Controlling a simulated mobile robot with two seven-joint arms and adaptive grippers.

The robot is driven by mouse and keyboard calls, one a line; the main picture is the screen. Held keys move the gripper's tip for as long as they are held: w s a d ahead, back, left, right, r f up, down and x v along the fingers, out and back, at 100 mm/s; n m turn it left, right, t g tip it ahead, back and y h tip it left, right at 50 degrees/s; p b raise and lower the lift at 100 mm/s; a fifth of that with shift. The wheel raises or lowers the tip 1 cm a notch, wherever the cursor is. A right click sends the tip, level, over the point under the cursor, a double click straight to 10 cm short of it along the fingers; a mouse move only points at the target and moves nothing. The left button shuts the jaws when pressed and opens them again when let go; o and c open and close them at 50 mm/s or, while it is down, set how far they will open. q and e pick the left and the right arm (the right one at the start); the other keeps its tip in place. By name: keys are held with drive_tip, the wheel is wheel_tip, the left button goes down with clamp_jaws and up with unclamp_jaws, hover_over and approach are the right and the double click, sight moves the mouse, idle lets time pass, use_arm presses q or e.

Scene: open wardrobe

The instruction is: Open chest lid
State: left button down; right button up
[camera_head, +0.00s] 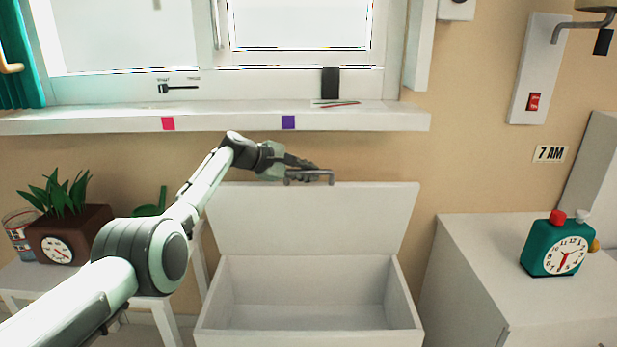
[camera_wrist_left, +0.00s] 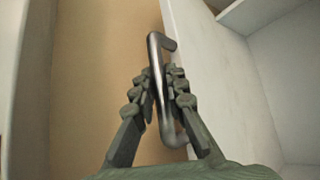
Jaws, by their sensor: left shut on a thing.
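The white chest (camera_head: 308,318) stands on the floor below the window sill. Its inside shows empty. Its lid (camera_head: 310,222) is raised and stands near upright at the back, close to the wall. A grey metal handle (camera_head: 322,173) sits at the lid's top edge. My left gripper (camera_head: 303,170) is at the handle; in the left wrist view its fingers (camera_wrist_left: 160,97) are closed around the handle bar (camera_wrist_left: 163,85). The lid (camera_wrist_left: 200,75) shows there to the right of the bar. My right gripper is not in view.
A window sill (camera_head: 370,117) juts out above the lid. At the left, a brown planter (camera_head: 85,238) with a clock face stands on a white table. At the right, a green alarm clock (camera_head: 556,246) stands on a white cabinet (camera_head: 470,262).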

use_arm(q)
drive_tip(key=shift+r, duration=0.2)
drive_tip(key=c, duration=1.5)
unclamp_jaws()
drive_tip(key=shift+c, duration=0.2)
drive_tip(key=shift+f, duration=0.1)
drive_tip(key=shift+s+a, duration=0.1)
drive_tip(key=shift+a, duration=0.05)
drive_tip(key=v, duration=1.1)
drive_tip(key=shift+s+a, duration=0.2)
drive_tip(key=shift+s, duration=0.05)
